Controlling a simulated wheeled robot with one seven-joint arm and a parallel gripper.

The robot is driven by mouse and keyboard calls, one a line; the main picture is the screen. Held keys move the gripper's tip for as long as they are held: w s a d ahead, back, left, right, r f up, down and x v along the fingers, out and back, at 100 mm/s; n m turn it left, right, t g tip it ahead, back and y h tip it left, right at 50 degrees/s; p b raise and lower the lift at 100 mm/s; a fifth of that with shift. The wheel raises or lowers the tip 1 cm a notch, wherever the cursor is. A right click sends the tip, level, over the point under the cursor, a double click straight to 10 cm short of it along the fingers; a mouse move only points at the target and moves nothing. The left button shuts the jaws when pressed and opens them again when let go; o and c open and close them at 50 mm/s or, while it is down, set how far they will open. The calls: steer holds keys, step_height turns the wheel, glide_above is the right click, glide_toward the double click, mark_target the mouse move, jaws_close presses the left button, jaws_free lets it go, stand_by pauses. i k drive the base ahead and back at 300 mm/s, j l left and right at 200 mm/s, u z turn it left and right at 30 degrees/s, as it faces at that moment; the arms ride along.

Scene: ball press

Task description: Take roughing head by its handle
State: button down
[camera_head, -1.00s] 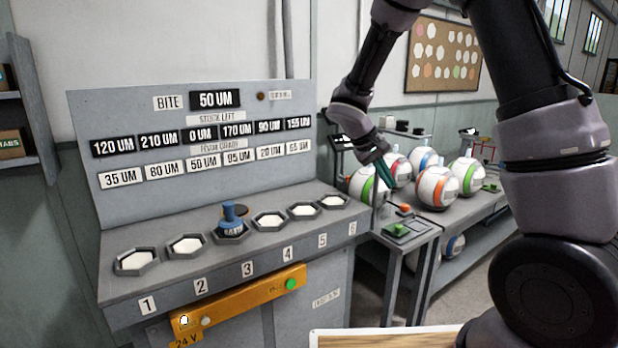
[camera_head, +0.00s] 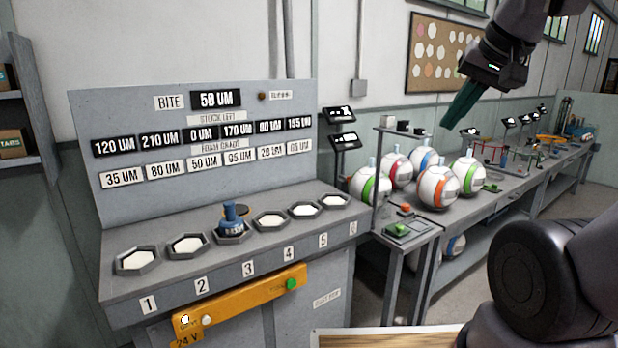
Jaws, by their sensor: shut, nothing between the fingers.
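A blue tool with an upright knob handle (camera_head: 230,211) stands in the hexagonal seat above label 3 on the grey console; it may be the roughing head, but its label is too small to read surely. My gripper (camera_head: 456,122) is at the upper right, above the bench of balls, with its green fingers together and empty. It is well to the right of the blue tool and apart from it.
The console (camera_head: 165,265) has several white-filled hexagonal seats and a yellow front bar (camera_head: 240,305). Striped balls (camera_head: 437,187) and a thin post (camera_head: 380,185) stand on the bench to the right. The space above the console's seats is clear.

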mark_target(232, 225)
steer(key=i+j+z, duration=0.1)
steer(key=j, duration=0.7)
steer(key=i+j+z, duration=0.15)
steer(key=j, duration=0.65)
steer(key=i+j+z, duration=0.1)
steer(key=j, duration=0.7)
